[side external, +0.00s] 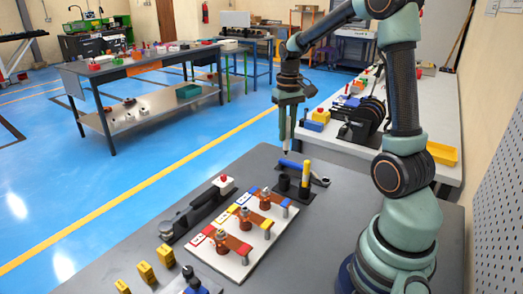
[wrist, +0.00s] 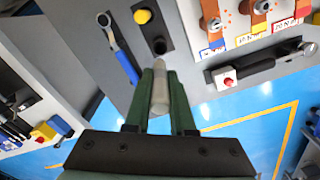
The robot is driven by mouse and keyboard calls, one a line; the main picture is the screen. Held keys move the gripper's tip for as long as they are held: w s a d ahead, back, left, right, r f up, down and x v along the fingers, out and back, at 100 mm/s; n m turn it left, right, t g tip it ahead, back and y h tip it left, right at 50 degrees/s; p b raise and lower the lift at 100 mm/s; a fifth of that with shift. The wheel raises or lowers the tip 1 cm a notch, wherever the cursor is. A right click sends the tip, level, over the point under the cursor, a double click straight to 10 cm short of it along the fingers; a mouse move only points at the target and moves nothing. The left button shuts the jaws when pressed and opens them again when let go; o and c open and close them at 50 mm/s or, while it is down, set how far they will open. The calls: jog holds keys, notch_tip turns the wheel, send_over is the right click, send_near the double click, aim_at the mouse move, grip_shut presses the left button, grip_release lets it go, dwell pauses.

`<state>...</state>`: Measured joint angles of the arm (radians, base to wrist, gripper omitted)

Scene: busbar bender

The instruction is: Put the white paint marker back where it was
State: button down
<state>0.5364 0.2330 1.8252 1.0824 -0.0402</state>
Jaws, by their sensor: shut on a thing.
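My gripper (side external: 289,113) is shut on the white paint marker (side external: 286,141), which hangs roughly upright, tip down, above the grey table. In the wrist view the marker (wrist: 160,93) sits between the green fingers of my gripper (wrist: 160,80). A black holder (wrist: 150,30) lies just beyond the marker's end. It has an empty dark socket (wrist: 160,46) and a second socket with a yellow marker (wrist: 142,16). In the side view the empty socket (side external: 284,182) stands below the marker, with the yellow marker (side external: 306,173) upright beside it. The marker looks clear of the holder.
A blue-handled ratchet (wrist: 127,65) lies beside the holder. A white board with copper busbars (side external: 237,240) and a lever tool with a red knob (side external: 200,208) are nearby on the table. Yellow numbered blocks (side external: 146,272) stand at the front.

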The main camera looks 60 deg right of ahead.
notch_tip(320, 180, down, 11)
jog(key=shift+f, duration=0.2)
dwell(0.3)
jog(key=shift+f, duration=0.1)
jog(key=c, duration=0.8)
grip_release()
jog(key=shift+o, duration=0.2)
notch_tip(320, 180, up, 11)
jog(key=shift+r, duration=0.1)
jog(key=shift+a+r, duration=0.15)
jog(key=shift+r, duration=0.45)
jog(key=s+a+r+n+t, duration=0.2)
jog(key=s+a+r, duration=0.1)
jog(key=a, duration=0.7)
jog(key=s+a+r+n+t, duration=0.3)
jog(key=a, duration=0.7)
jog(key=shift+a+r+n+t, duration=0.15)
jog(key=shift+r+n+t, duration=0.15)
